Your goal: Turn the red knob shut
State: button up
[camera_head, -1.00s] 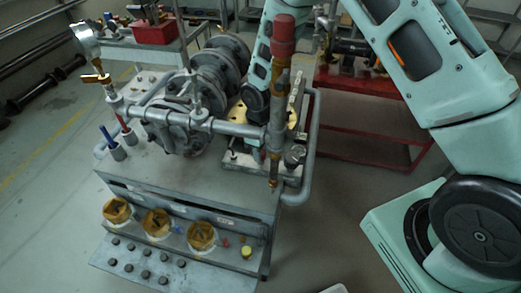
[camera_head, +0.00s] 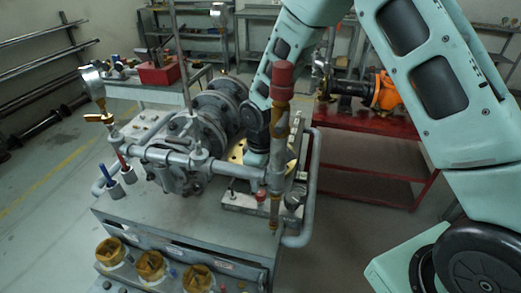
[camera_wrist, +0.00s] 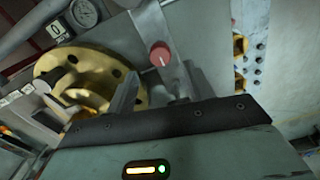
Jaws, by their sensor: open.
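A small round red knob (camera_wrist: 160,53) shows in the upper middle of the wrist view, beyond my gripper (camera_wrist: 155,82). My gripper is open, with a grey finger on each side and nothing held. The knob appears roughly in line with the gap between the fingers and apart from them. In the head view a small red knob (camera_head: 261,196) sits low on the bench's right end, near the pipework. My gripper is hidden there behind the upright pipe and the wrist.
An upright pipe with a large red cap (camera_head: 283,80) stands close in front of my wrist. A brass flange (camera_wrist: 95,80) and a gauge (camera_wrist: 83,13) are at left in the wrist view. A red table (camera_head: 375,125) stands behind. A curved grey handrail (camera_head: 312,190) bounds the bench's right end.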

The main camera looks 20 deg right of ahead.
aim_at(261, 192)
notch_tip(261, 192, up, 12)
jog(key=b, duration=0.1)
jog(key=shift+f, duration=0.2)
dwell(0.4)
